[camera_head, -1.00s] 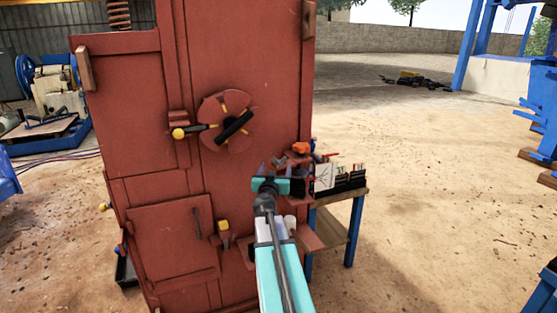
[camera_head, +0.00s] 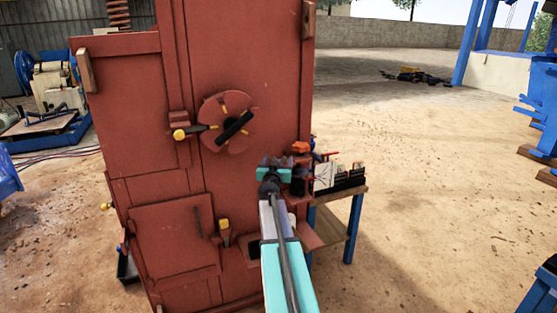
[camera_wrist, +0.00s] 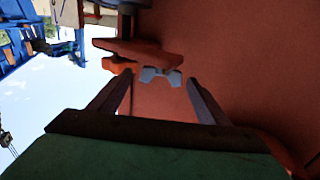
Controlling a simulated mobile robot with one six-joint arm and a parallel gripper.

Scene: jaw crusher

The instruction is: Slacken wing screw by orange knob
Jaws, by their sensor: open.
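The orange knob (camera_head: 300,147) sticks out at the right edge of the red crusher body in the head view. A grey, wing-shaped piece, seemingly the wing screw (camera_wrist: 161,76), shows in the wrist view beside a red bracket (camera_wrist: 140,52). In the head view it is hidden or too small to tell. My gripper (camera_head: 275,160) is close to the crusher's right side, left of and slightly below the orange knob. In the wrist view its fingers (camera_wrist: 158,86) are spread apart, with the grey piece ahead between their tips. I see no contact.
The crusher's red wall (camera_head: 250,70) stands directly behind my gripper, with a round handwheel (camera_head: 210,112) and a yellow-tipped lever (camera_head: 180,134) to the left. A small table (camera_head: 355,197) carrying a dark box (camera_head: 350,178) stands to the right. Open sandy ground lies further right.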

